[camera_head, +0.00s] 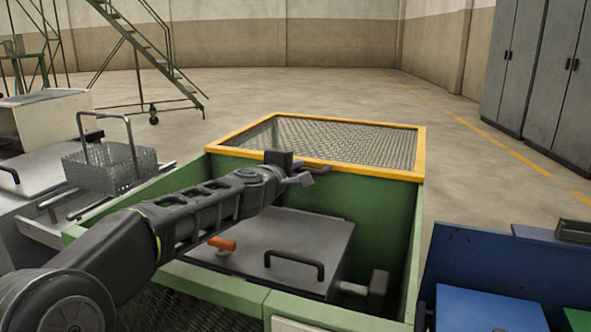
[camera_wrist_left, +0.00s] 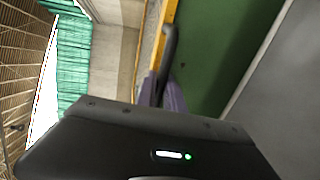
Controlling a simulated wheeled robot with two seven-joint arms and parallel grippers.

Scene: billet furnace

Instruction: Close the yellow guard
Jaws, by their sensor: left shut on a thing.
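The yellow guard (camera_head: 390,172) is a yellow frame filled with wire mesh. It lies nearly flat over the far part of the green enclosure (camera_head: 400,222), whose near part is uncovered. My left gripper (camera_head: 306,178) is at the guard's near edge, shut on its handle (camera_head: 318,165). In the left wrist view, the guard's yellow edge (camera_wrist_left: 166,30) and dark handle (camera_wrist_left: 168,48) show beside a purple finger of the left gripper (camera_wrist_left: 174,95). The wrist housing hides part of the grip. My right gripper is in neither view.
Inside the enclosure is a grey lid (camera_head: 290,240) with a black handle and an orange knob (camera_head: 222,243). A wire basket (camera_head: 112,172) stands at left. A blue container (camera_head: 500,262) is at right. Grey cabinets (camera_head: 535,75) stand back right.

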